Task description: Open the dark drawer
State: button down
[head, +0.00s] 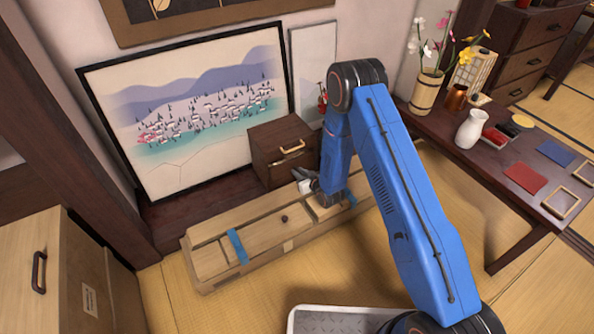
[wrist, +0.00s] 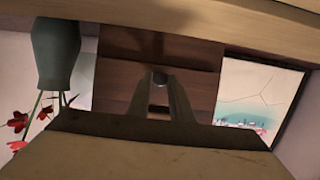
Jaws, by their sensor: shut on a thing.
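My gripper (head: 305,184) is low in front of this cabinet, partly hidden by my blue arm. In the wrist view, which is upside down, the dark drawer front (wrist: 160,52) fills the middle. My gripper (wrist: 160,88) has its fingers together around a small round knob (wrist: 160,77) on that front. I cannot see clearly whether the drawer stands out from the cabinet.
A long low wooden chest (head: 262,236) with a blue strap lies in front of the cabinet. A framed picture (head: 190,115) leans behind. A vase with red flowers (wrist: 58,55) stands beside the cabinet. A dark low table (head: 510,160) with small items is at right; a light cabinet (head: 35,240) is at left.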

jog(key=s+d, duration=0.2)
jog(key=s, duration=0.1)
jog(key=s+d, duration=0.2)
jog(key=s, duration=0.1)
jog(key=s+d, duration=0.2)
jog(key=shift+s, duration=0.4)
jog(key=c, duration=1.6)
grip_release()
jog(key=v, duration=1.2)
